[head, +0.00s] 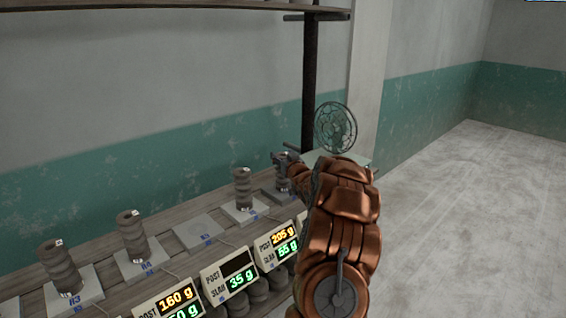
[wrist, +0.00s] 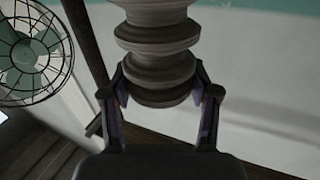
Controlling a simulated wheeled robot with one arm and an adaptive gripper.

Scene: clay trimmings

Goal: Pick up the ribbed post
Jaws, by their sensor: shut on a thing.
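My gripper (wrist: 160,78) is shut on a grey-brown ribbed post (wrist: 158,45) in the wrist view. A finger lies on each side of the post, near its rounded end. The post's other end runs out of the top of the frame. In the head view my gripper (head: 281,160) is over the right end of the bench, with a dark ribbed post (head: 283,180) at it, partly hidden by my arm. I cannot tell whether this post touches the plate beneath. Other ribbed posts stand upright on plates to the left (head: 243,188), (head: 132,235), (head: 60,268).
A bare plate (head: 200,233) sits between two posts. Weight displays (head: 228,275) line the bench front, one with a blank upper line. A caged fan (head: 336,128) and a dark upright pole (head: 310,90) stand behind my gripper. The floor at right is clear.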

